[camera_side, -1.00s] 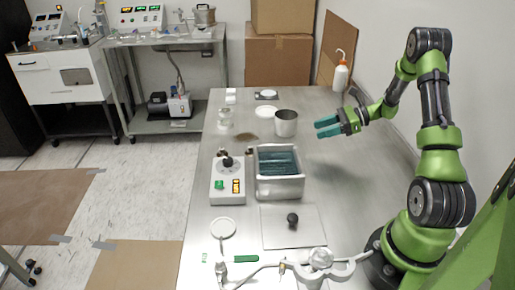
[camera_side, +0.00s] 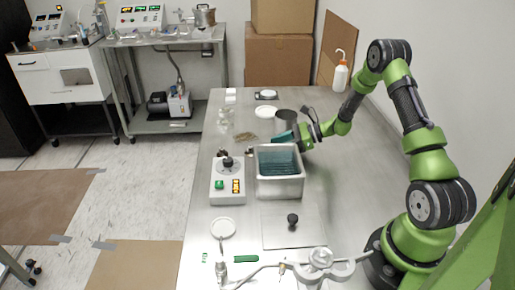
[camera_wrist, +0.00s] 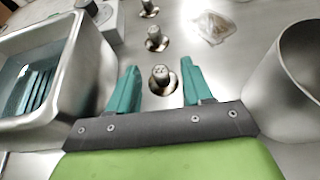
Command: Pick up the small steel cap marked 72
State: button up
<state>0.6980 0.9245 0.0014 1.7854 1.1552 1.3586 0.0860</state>
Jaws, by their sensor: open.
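Several small steel caps stand in a row in the wrist view. The nearest cap (camera_wrist: 161,78) sits on a round base between my fingers and carries a small dark marking that looks like 72. A second cap (camera_wrist: 156,40) and a third cap (camera_wrist: 148,9) stand farther off, their markings unreadable. My gripper (camera_wrist: 159,67) is open, with one teal finger on each side of the nearest cap and nothing visibly clamped. In the side view my gripper (camera_side: 283,138) is low behind the steel bath, and the nearest cap cannot be made out there.
The steel water bath (camera_wrist: 98,58) is close on the left and a steel beaker (camera_wrist: 300,65) close on the right. A clear bag-like item (camera_wrist: 212,27) lies beyond. A control box (camera_side: 228,192) stands left of the bath.

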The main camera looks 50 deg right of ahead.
jog(key=shift+w+a+f, duration=0.15)
jog(key=shift+w+a, duration=0.1)
jog(key=shift+c, duration=0.5)
grip_shut()
